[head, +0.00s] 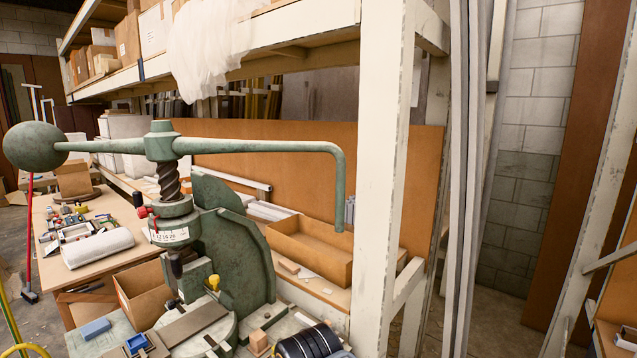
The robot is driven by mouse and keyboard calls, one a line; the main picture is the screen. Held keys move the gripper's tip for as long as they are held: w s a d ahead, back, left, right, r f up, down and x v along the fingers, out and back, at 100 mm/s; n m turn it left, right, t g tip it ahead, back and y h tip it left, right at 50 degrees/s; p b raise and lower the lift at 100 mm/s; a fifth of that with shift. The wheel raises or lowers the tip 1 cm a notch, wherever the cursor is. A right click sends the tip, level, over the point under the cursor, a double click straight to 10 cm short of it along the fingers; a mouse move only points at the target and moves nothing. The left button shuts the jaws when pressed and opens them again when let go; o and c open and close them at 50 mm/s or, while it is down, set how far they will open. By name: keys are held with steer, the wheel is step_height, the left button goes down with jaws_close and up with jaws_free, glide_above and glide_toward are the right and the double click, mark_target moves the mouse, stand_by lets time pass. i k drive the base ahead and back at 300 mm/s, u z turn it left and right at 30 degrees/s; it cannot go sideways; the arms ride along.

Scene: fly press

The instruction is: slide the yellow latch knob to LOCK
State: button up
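The yellow latch knob (213,282) stands upright on the lower front of the green fly press (235,250), just right of the ram. Any LOCK marking near it is too small to read. The press has a long arm (260,147) with a ball weight (35,147) at its left end and a bent-down handle at its right end. A red knob (142,212) sits beside the white dial (168,234) on the screw. My gripper is not visible in the head view.
A blue block (96,328) lies at the front left, and a small blue bin (137,343) is near the press base. A black ribbed object (310,342) is at the bottom edge. A white post (382,170) rises right of the press.

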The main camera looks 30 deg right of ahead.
mark_target(214, 280)
steer(key=k, duration=0.5)
steer(key=z, duration=1.15)
steer(key=i, duration=1)
steer(key=u, duration=2.2)
